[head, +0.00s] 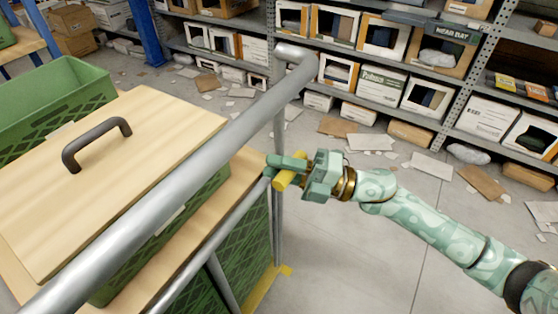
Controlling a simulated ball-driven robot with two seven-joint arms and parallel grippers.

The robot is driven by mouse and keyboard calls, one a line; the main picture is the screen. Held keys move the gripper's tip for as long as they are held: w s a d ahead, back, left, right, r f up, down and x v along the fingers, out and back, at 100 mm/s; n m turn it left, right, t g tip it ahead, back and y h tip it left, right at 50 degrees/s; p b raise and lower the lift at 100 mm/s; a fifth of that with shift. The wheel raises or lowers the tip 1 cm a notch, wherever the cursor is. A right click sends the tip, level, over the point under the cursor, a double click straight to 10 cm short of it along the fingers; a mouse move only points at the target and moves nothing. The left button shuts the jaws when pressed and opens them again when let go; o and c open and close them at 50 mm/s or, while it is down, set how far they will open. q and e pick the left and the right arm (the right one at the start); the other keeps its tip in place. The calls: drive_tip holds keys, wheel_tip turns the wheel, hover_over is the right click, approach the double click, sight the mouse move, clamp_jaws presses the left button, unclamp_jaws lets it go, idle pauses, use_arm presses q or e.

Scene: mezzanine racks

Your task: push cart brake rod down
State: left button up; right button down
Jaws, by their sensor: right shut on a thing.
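The cart (245,168) stands at the left, with a thick grey push handle (195,140) running diagonally over it. A thinner grey rod (222,222) runs below the handle along the cart's end. A yellow grip (284,182), which looks like the end of the brake rod, sits by the cart's upright post. My right gripper (282,171) comes in from the right and is shut on this yellow grip, with its fingers around it. The fingers hide part of the grip. My left gripper is not in view.
A lidded green crate (110,165) with a dark handle and another green crate (50,100) are at the left. Grey racks (380,85) with boxes stand behind. Papers and cardboard (432,165) litter the floor.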

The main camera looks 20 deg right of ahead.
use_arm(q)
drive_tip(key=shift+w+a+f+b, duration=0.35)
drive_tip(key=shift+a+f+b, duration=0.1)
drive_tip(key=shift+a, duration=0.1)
use_arm(e)
wheel_tip(320, 180, down, 4)
drive_tip(key=shift+r, duration=0.15)
drive_tip(key=c, duration=1.2)
unclamp_jaws()
